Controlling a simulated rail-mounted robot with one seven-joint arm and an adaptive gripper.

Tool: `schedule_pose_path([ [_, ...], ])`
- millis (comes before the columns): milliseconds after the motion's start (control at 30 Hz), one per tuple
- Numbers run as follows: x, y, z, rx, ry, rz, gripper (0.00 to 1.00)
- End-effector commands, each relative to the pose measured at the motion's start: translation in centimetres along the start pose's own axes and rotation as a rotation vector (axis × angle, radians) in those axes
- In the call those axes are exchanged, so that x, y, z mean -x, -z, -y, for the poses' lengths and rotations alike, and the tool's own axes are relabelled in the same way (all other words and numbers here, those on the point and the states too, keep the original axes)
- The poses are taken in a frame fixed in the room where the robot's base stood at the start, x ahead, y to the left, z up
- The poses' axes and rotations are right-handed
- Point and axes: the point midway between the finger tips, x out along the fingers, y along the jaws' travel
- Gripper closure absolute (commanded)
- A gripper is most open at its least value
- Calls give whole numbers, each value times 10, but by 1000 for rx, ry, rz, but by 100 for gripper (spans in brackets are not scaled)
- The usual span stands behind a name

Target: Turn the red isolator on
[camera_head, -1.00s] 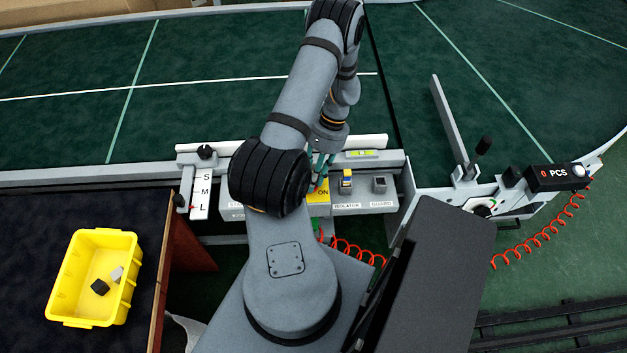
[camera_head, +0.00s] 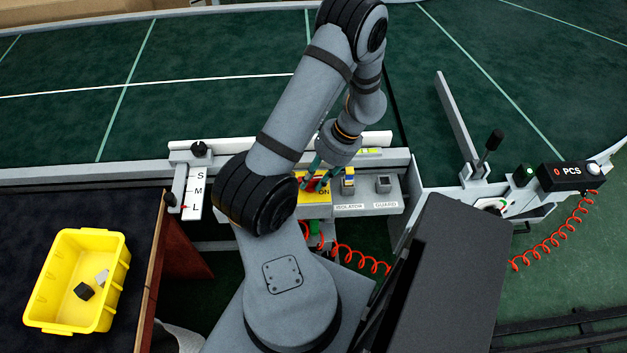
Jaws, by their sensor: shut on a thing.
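The red isolator (camera_head: 317,185) is a small red knob on a yellow plate (camera_head: 312,198) on the control panel. The plate has an "ON" mark at its right side. My gripper (camera_head: 312,179) comes down from the upper right, with its teal fingers shut on the red isolator. The fingers hide part of the knob, so its exact angle is hard to read. The label "ISOLATOR" shows on the panel front, to the right below the plate.
A green lamp (camera_head: 529,170) is lit beside the "0 PCS" counter (camera_head: 568,174). A yellow bin (camera_head: 112,283) stands at left; a dark screen (camera_head: 450,270) stands front right.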

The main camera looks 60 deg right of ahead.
Motion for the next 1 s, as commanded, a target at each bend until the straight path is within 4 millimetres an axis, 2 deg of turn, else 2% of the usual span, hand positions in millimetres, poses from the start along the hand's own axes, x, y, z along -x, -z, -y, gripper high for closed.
schedule_pose_path([
  [667,0,-1,0,-59,23,1,100],
  [700,0,-1,0,-59,23,1,71],
  [1000,0,0,0,-54,22,0,54],
])
